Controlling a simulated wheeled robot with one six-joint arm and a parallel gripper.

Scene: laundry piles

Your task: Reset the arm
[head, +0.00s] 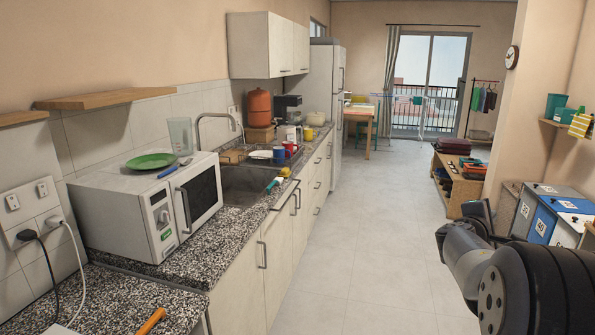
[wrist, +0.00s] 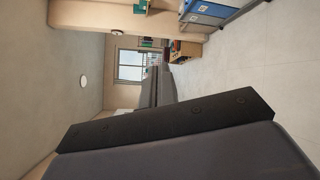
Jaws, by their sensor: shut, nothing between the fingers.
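My arm comes in at the lower right of the head view. The dark end of it, my gripper (head: 479,214), is small and partly hidden behind my arm links. It is shut and empty, held up in the air over the floor. In the wrist view a wide dark bar with a grey surface below it, part of my own body, fills the lower part of the picture. That view is turned on its side, with the ceiling on the left and the floor on the right.
A counter with a white microwave (head: 152,206) and a sink (head: 243,180) runs along the left. Blue and white bins (head: 548,215) and a wooden shelf unit (head: 461,190) stand on the right. The floor (head: 352,250) between is clear. A drying rack (head: 424,108) stands by the window.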

